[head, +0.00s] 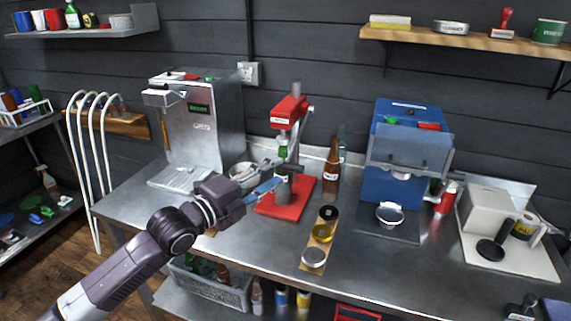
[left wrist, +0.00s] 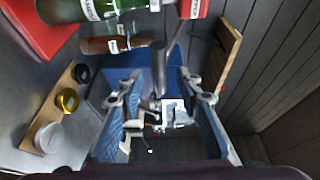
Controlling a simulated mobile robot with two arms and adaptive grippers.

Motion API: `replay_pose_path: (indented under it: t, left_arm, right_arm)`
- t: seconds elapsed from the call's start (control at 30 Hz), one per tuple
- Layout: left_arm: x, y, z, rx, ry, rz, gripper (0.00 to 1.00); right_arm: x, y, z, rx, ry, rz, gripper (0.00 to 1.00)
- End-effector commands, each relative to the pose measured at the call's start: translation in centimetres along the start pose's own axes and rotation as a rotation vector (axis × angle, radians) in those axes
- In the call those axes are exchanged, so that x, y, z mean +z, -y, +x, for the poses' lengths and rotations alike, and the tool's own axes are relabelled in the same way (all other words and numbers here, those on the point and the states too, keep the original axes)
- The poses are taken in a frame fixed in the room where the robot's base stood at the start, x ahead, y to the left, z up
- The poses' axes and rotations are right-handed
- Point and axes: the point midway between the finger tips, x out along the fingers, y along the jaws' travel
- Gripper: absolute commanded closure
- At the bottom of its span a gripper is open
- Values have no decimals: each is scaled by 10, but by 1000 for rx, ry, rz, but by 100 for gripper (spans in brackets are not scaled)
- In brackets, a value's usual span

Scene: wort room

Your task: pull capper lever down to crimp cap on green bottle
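The red bench capper (head: 290,112) stands mid-table on its red base (head: 270,208). Its grey lever (head: 309,112) is beside the red head; in the left wrist view a grey rod (left wrist: 172,42) comes from the red head (left wrist: 194,8). The green bottle (head: 283,153) is upright under the head, partly hidden by my gripper; its labelled body (left wrist: 70,9) also shows in the left wrist view. My left gripper (head: 268,174) is in front of the capper, blue fingers spread and nothing held. In the left wrist view the gripper (left wrist: 162,104) shows wide open. My right gripper is not visible.
A brown bottle (head: 331,170) stands right of the capper. A wooden strip with caps (head: 310,244) lies in front. A metal machine (head: 205,125) is left, a blue machine (head: 408,140) right. A metal bowl (head: 243,172) is behind my gripper.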

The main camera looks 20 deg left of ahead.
Motion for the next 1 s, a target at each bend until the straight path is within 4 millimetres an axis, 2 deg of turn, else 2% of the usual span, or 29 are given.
replay_pose_path:
  t: [0.1,0.3,0.7,0.77,1.0]
  left_arm:
    - [1,4,20,-2,2,-4,67]
    - [0,1,42,0,1,-3,67]
    - [0,-1,50,2,1,-1,67]
    - [0,-1,50,2,1,-1,71]
    - [0,-2,50,4,1,-2,98]
  right_arm:
    - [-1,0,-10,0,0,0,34]
    - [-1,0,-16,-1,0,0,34]
    - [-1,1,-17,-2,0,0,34]
    - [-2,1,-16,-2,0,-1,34]
    - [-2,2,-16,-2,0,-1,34]
